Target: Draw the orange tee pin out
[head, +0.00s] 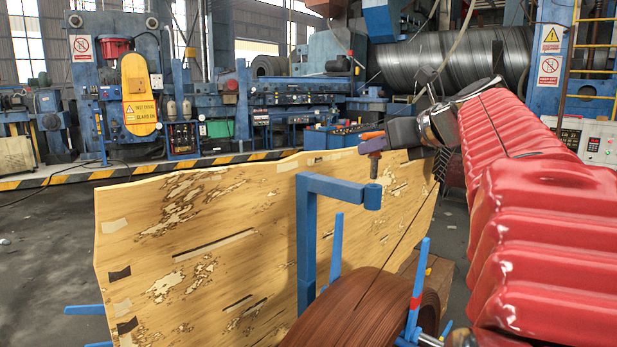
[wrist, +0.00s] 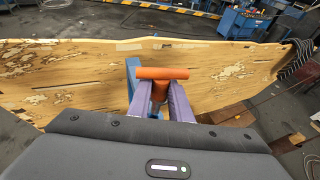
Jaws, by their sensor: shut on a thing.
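The orange tee pin (head: 370,135) is upright in the head view, with its crossbar on top and a thin grey shaft below. My gripper (head: 374,146) is shut on it just under the crossbar, reaching in from the right. In the wrist view the orange crossbar (wrist: 162,73) lies across the purple fingertips (wrist: 160,92), with the stem between them. The blue bracket (head: 308,235) has an arm ending in a ring (head: 373,198) below the pin. The shaft's visible lower end is just above the ring; I cannot tell whether any of it is inside.
A worn wooden panel (head: 220,230) stands upright behind the bracket. A brown spool (head: 360,312) with blue upright rods (head: 417,290) sits in front of it. Machines (head: 120,80) line the far wall behind a striped floor edge. Open floor (head: 45,240) lies at the left.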

